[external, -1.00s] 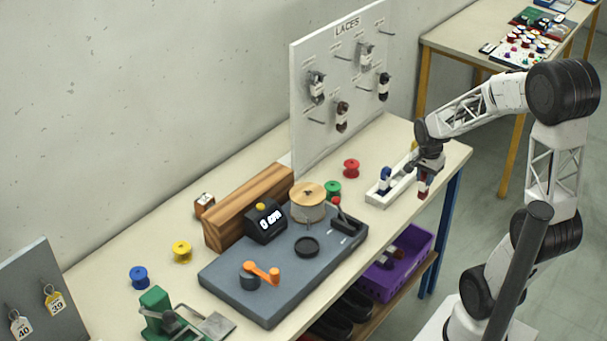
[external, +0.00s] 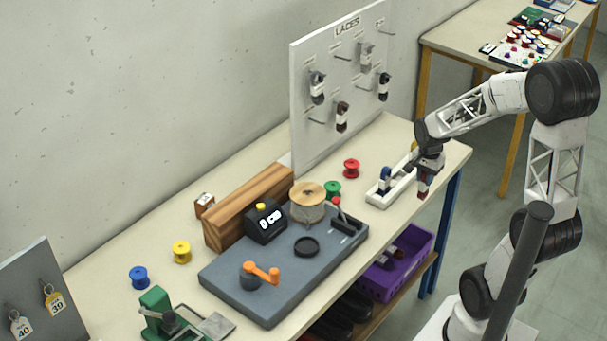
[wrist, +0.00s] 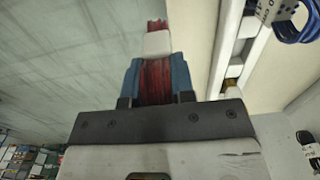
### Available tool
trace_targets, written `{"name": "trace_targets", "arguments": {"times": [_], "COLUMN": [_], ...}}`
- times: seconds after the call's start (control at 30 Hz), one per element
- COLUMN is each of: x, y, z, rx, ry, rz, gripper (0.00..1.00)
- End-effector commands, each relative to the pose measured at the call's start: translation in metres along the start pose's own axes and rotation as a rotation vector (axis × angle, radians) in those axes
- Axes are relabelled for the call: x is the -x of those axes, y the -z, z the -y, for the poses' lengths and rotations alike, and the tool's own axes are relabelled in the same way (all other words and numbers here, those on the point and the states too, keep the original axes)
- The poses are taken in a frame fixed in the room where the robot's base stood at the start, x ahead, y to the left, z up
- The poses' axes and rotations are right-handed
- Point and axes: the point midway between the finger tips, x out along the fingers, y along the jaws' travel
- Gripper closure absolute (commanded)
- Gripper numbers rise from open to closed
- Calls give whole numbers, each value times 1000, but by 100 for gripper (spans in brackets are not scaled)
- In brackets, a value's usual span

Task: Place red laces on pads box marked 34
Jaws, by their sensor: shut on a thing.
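My gripper (external: 425,177) is shut on the red laces (external: 423,188), a bundle with a white band around it. It holds them upright at the right end of the table, in front of the white tray. In the wrist view the red laces (wrist: 155,82) sit between the blue fingers, with the white band (wrist: 157,44) beyond. The white tray (external: 378,203) holds a blue bundle with a white band (external: 385,177). No box marked 34 can be made out.
A board headed LACES (external: 320,130) stands behind with several bundles on hooks. A grey machine base (external: 225,280) with an orange crank fills the table's middle. A purple crate (external: 383,286) sits on the lower shelf. Red (external: 351,168) and green (external: 332,188) spools stand left of the tray.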

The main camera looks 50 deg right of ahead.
Motion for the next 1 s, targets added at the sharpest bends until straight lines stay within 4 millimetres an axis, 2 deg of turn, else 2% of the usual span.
{"name": "trace_targets", "arguments": {"times": [0.17, 0.37, 0.7, 1.0], "x": [6, 26, 79, 94], "y": [-1, -4, -20, -41], "z": [8, 34, 102, 168], "rx": [10, 40, 123, 203], "ry": [0, 2, 2, 0], "rz": [0, -1, -1, 0], "gripper": [99, 99, 99, 99]}}
